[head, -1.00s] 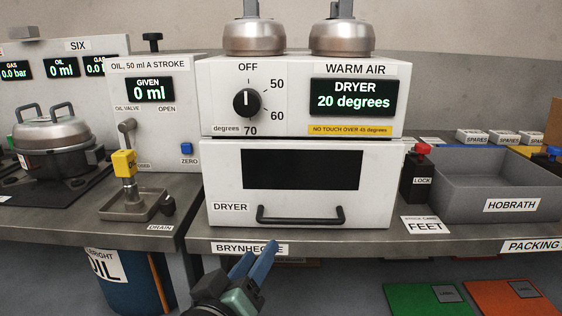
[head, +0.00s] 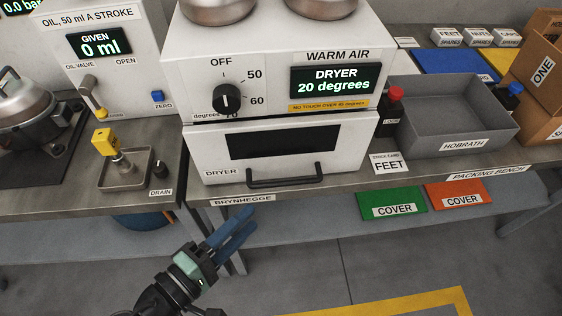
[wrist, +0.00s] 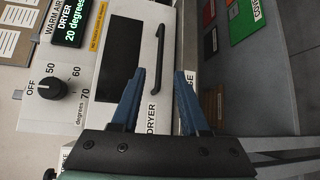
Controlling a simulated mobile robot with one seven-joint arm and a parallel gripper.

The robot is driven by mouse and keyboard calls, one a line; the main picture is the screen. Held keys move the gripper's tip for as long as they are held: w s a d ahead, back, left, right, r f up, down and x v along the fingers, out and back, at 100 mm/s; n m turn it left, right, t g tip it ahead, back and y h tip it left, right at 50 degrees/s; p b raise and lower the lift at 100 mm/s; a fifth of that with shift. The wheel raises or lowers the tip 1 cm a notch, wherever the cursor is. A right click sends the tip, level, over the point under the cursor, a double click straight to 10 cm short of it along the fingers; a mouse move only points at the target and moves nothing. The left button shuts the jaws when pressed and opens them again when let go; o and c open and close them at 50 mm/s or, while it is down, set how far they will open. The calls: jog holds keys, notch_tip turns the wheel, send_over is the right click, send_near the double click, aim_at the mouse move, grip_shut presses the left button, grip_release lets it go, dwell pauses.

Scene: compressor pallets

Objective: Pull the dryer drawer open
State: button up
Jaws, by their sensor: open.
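The dryer drawer (head: 350,143) is a white front with a dark window, shut flush under the dryer's control panel in the head view. Its black bar handle (head: 285,180) runs along the lower edge of the front. In the wrist view the handle (wrist: 157,60) appears upright, beyond the fingertips. My gripper (head: 240,224) is open and empty, its blue fingers pointing up toward the drawer, below and left of the handle. In the wrist view my gripper (wrist: 162,75) has its two fingers apart, with the DRYER label between them. Neither finger appears to touch the handle.
The dial (head: 227,98) and the display (head: 334,80) reading 20 degrees sit above the drawer. A grey bin (head: 450,120) and a red-topped lock (head: 391,107) stand to the right. The bench edge (head: 330,187) runs below the drawer. Open floor lies in front.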

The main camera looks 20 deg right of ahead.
aim_at(288, 182)
jog(key=x, duration=1.2)
jog(key=shift+w+d, duration=0.2)
jog(key=shift+d, duration=0.1)
grip_shut()
dwell(0.9)
